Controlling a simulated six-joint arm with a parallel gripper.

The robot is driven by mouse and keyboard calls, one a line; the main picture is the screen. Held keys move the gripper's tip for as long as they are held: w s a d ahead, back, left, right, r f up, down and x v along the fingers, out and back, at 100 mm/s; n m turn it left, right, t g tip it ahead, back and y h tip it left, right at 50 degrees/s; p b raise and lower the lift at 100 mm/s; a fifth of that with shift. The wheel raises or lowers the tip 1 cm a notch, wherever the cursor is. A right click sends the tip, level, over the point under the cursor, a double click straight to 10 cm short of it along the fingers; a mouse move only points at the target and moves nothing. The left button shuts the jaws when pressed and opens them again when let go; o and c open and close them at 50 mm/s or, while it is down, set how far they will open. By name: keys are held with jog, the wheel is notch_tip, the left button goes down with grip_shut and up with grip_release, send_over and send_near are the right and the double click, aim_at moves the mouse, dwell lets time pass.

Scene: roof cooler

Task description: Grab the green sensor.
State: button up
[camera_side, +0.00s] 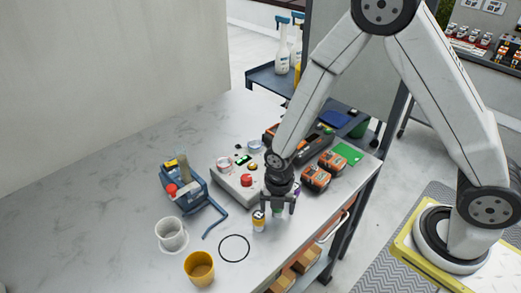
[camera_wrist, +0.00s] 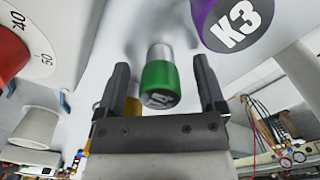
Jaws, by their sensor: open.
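The green sensor (camera_wrist: 158,78), a short cylinder with a silver upper part and a dark labelled end, shows between my two fingers in the wrist view. A gap shows on each side of it. My gripper (camera_wrist: 161,82) is open around it, with neither finger seen touching it. In the side view my gripper (camera_side: 278,206) points down over the table near its front right edge. A bit of the green sensor (camera_side: 279,212) shows between the fingers there; the rest is hidden.
A purple K3 sensor (camera_wrist: 236,22) is close by at the upper right in the wrist view. A yellow sensor (camera_side: 259,220) stands just left of my gripper. A grey box with a red button (camera_side: 246,181) sits behind. A yellow cup (camera_side: 199,268) and white cup (camera_side: 171,234) stand left.

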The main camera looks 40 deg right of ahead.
dwell(0.3)
grip_shut()
jog(key=shift+r, duration=0.2)
jog(key=shift+r, duration=4.85)
